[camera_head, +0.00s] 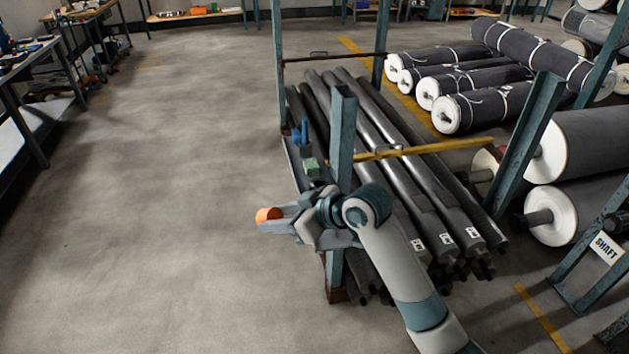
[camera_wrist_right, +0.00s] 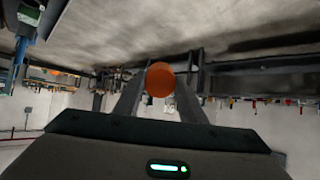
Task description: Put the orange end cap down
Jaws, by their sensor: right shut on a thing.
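The orange end cap (camera_head: 268,214) is a short round piece at the tip of my right gripper (camera_head: 276,222). The right gripper is shut on it and holds it to the left of the rack, above the open floor as seen in the head view. In the right wrist view the end cap (camera_wrist_right: 160,80) shows as an orange disc between the two fingertips (camera_wrist_right: 160,92). My left gripper is in neither view.
A rack with blue-green posts (camera_head: 341,135) holds long dark shafts (camera_head: 400,160). A narrow ledge (camera_head: 294,160) on its left side carries a green block (camera_head: 311,166) and blue items (camera_head: 301,131). Grey rolls (camera_head: 480,105) lie at right. Floor at left is clear.

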